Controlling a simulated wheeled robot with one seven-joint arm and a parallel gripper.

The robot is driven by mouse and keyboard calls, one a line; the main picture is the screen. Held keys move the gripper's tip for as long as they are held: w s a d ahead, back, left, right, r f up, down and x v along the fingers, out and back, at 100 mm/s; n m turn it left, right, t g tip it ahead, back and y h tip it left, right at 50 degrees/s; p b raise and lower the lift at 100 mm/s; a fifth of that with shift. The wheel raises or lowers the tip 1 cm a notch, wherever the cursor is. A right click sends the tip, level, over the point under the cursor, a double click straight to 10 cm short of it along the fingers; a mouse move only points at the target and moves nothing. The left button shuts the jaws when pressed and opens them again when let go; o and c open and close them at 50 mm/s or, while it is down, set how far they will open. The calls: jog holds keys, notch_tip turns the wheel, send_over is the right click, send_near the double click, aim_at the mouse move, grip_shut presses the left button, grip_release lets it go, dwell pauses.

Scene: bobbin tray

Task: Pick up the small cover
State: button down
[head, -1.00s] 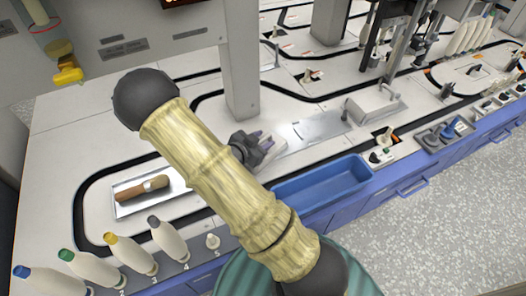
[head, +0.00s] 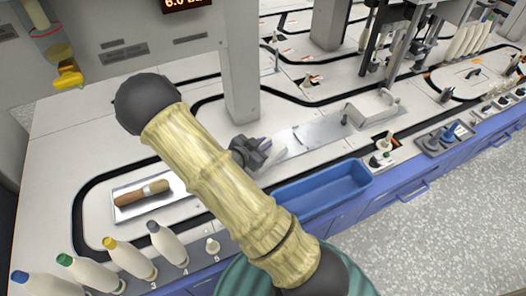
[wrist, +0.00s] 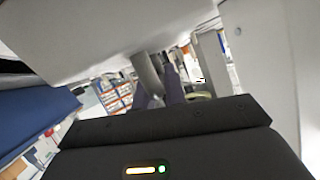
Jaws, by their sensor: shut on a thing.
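My gripper (head: 265,148) is in the middle of the head view, partly behind my arm. It is shut on a pale, flat-looking piece, which I take to be the small cover (head: 268,158). The piece is at the left end of a grey metal plate (head: 318,132); I cannot tell whether it touches the surface. In the wrist view, my purple-grey fingers (wrist: 160,88) are close together. A large pale surface (wrist: 100,40) fills the top there and hides part of the grasp.
A blue bin (head: 322,190) is at the front edge. A grey raised bracket (head: 372,107) stands to the right. A tray with a brown roller (head: 141,194) lies left, behind several coloured-tip bobbins (head: 123,252). A white post (head: 238,80) rises behind my gripper.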

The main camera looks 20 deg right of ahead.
aim_at(263, 143)
jog(key=shift+r, duration=0.15)
notch_tip(263, 143, up, 10)
jog(key=p, duration=0.6)
jog(key=shift+p, duration=0.4)
